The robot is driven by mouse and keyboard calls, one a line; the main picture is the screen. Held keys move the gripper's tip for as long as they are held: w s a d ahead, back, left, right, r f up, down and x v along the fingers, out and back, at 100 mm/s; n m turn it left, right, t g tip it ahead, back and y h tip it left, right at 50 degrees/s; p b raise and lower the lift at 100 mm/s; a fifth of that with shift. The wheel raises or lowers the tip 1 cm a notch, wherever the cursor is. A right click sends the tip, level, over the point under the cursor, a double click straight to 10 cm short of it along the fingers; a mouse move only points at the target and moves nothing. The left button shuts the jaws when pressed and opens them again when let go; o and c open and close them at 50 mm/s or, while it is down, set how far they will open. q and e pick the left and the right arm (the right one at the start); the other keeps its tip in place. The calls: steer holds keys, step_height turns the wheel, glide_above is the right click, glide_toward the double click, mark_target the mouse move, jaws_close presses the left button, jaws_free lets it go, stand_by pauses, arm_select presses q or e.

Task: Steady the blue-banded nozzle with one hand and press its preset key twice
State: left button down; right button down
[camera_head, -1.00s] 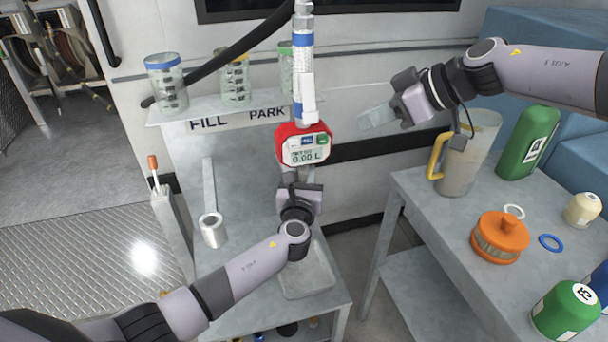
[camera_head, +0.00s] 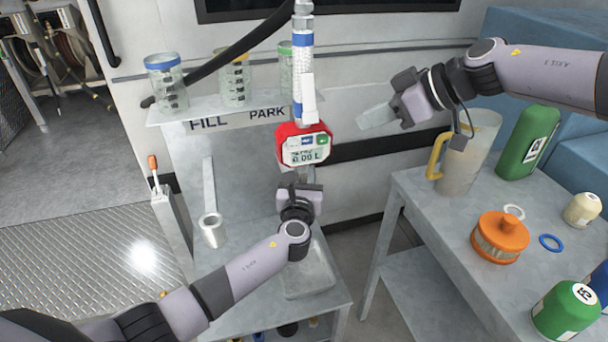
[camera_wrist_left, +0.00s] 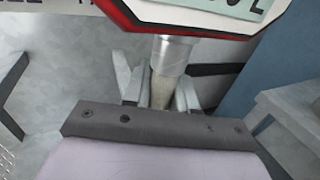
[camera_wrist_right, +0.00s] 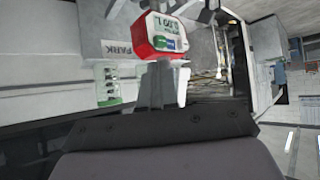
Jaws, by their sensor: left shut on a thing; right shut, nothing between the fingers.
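The blue-banded nozzle hangs upright from its hose, with a blue band (camera_head: 303,40) on the white swivel and a red meter body (camera_head: 303,145) below. Its face has a display reading 0.00 L, with a blue key (camera_head: 307,140) and a green key (camera_head: 322,140) above it. I cannot read the key labels. My left gripper (camera_head: 303,184) is shut on the nozzle's spout just under the meter; the spout (camera_wrist_left: 170,55) shows between its fingers in the left wrist view. My right gripper (camera_head: 376,118) is shut and empty, to the right of the meter and apart from it.
A shelf marked FILL and PARK (camera_head: 220,118) holds several clear jars behind the nozzle. A tray (camera_head: 308,280) lies on the bench below. The right table (camera_head: 420,205) carries a jug (camera_head: 470,155), a green bottle (camera_head: 527,143) and an orange-capped filter (camera_head: 500,238). Open air separates my right gripper and the meter.

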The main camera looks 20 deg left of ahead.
mark_target(322, 139)
stand_by(0.6)
steer(key=s+a+m+t+y, duration=0.4)
steer(key=s+a+m+y, duration=0.1)
steer(key=a+m, duration=0.4)
steer(key=s+d+f+m+t+h, duration=0.1)
steer(key=s+d+f+m+h, duration=0.3)
steer(key=m, duration=0.7)
steer(key=d+f+h, duration=0.2)
steer(key=d+f, duration=0.1)
steer(key=shift+s+d, duration=0.3)
steer(key=shift+s, duration=0.1)
steer(key=shift+w, duration=0.1)
steer(key=w+a, duration=0.5)
steer(key=w, duration=0.2)
